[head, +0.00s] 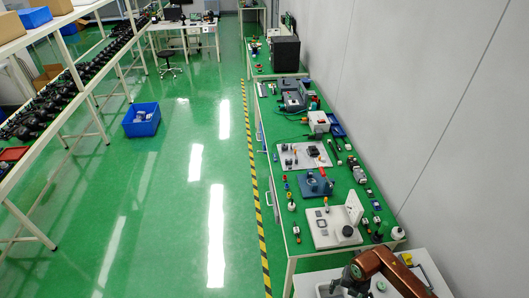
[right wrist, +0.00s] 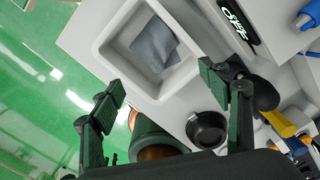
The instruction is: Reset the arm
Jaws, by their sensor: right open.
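My right gripper (right wrist: 162,82) is open in the right wrist view, with its two dark padded fingers spread wide and nothing between them. It is over a white work surface (right wrist: 92,48) with a square recess. My copper-coloured right arm shows at the lower right of the head view, bent over a white table (head: 436,262); the fingers are hard to make out there. My left gripper is in neither view.
A grey cloth (right wrist: 155,45) lies in the recess. A round black container (right wrist: 207,130) and a yellow-handled tool (right wrist: 278,124) are near the right finger. A long green-topped bench (head: 280,175) with several devices runs along the wall. The green floor (head: 180,215) is largely clear; a blue bin (head: 141,119) stands left.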

